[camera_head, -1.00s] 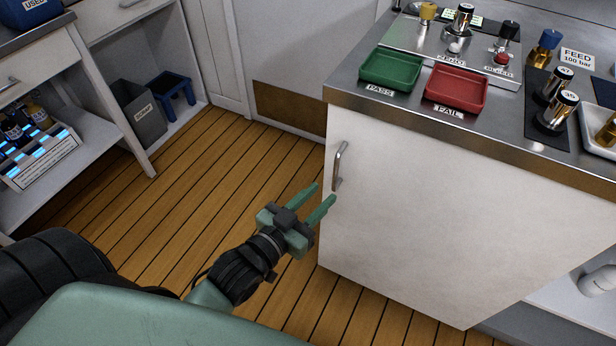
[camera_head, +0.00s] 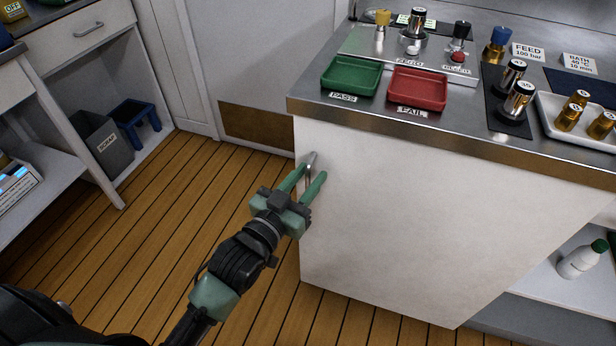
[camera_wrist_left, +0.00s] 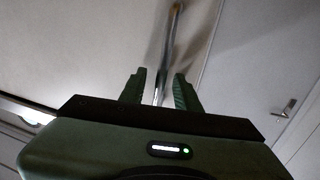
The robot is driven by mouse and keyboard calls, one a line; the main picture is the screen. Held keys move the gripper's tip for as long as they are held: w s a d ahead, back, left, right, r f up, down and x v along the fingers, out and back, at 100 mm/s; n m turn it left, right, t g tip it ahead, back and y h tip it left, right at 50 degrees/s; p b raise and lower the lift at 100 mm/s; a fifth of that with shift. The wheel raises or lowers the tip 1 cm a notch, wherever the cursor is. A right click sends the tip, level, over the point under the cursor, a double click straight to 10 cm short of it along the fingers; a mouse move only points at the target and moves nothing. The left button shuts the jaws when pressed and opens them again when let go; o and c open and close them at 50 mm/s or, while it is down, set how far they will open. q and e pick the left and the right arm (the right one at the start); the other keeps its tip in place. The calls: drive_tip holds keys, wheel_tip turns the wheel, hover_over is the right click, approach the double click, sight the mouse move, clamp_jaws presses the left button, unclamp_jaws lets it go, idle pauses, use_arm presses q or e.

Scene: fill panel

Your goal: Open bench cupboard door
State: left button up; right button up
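The bench cupboard door (camera_head: 410,210) is a plain white panel under the steel benchtop, and it looks closed. Its metal bar handle (camera_head: 312,158) stands upright near the door's left edge. My left gripper (camera_head: 306,180) is at the handle, with its two green fingers apart and the bar between them. In the left wrist view the handle (camera_wrist_left: 172,50) runs up from between the open fingertips (camera_wrist_left: 160,85). I cannot see the fingers pressing on the bar. The handle's lower part is hidden by the gripper in the head view. My right gripper is not in view.
On the benchtop are a green PASS tray (camera_head: 351,76), a red FAIL tray (camera_head: 417,89) and several fittings. An open shelf with a white bottle (camera_head: 582,260) is at the lower right. A grey bin (camera_head: 103,145) stands at left. The wooden floor (camera_head: 190,210) before the door is clear.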

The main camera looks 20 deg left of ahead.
use_arm(q)
clamp_jaws()
idle(1.4)
